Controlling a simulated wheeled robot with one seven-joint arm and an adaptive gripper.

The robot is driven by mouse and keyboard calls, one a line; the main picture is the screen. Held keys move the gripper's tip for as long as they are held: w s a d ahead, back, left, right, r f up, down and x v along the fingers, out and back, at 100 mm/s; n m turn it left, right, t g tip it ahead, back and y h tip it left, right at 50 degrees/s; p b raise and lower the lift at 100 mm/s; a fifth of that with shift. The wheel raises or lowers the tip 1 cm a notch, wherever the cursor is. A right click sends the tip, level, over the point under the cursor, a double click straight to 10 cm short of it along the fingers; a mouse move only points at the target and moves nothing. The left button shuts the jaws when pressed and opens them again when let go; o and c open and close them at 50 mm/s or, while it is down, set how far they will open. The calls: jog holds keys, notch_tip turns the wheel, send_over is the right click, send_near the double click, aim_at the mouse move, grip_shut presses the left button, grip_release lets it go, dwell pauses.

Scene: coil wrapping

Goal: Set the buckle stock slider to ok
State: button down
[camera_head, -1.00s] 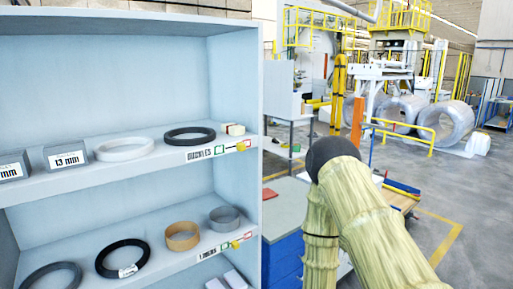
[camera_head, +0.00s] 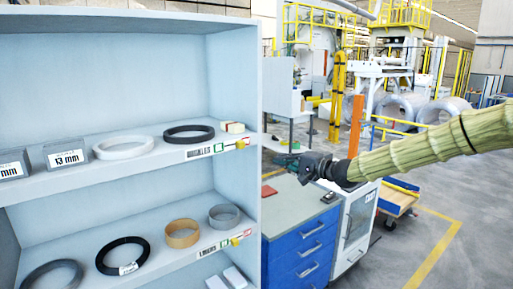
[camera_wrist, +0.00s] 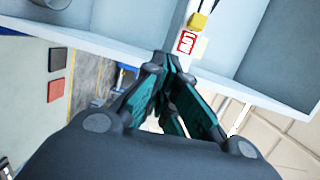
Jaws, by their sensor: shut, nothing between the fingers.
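The buckle stock slider (camera_head: 240,145) is a yellow knob on the front edge of the upper shelf, right of the "BUCKLES" label (camera_head: 207,152). A green-framed box is left of the knob, and a red mark is close at its right. My gripper (camera_head: 278,155) is right of the cabinet's side edge, apart from the slider, with fingers pointing left. In the wrist view my gripper (camera_wrist: 170,62) is shut and empty. Beyond its tips are a red "LOW" mark (camera_wrist: 186,42) and a yellow knob (camera_wrist: 198,22); I cannot tell which shelf's.
A lower shelf slider (camera_head: 235,242) sits below. The upper shelf holds a white ring (camera_head: 124,148), a black ring (camera_head: 189,134) and 13 mm boxes (camera_head: 65,155). A blue drawer cabinet (camera_head: 300,248) stands under my gripper. The cabinet's side panel (camera_head: 258,80) borders the shelves.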

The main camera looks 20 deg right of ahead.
aim_at(240, 144)
jog(key=shift+t, duration=0.3)
jog(key=d+r, duration=0.1)
jog(key=r, duration=0.1)
jog(key=d+r, duration=0.1)
jog(key=shift+w+r, duration=0.1)
jog(key=shift+r, duration=0.3)
jog(key=p+x, duration=0.3)
jog(key=x, duration=0.7)
jog(key=shift+s+a+p, duration=0.2)
jog(key=shift+s+a, duration=0.05)
jog(key=shift+a, duration=0.4)
jog(key=shift+s+a+p, duration=0.2)
jog(key=shift+a+p, duration=0.05)
jog(key=shift+a, duration=0.4)
jog(key=shift+s+a+p, duration=0.2)
jog(key=shift+s+a, duration=0.05)
jog(key=shift+a, duration=0.4)
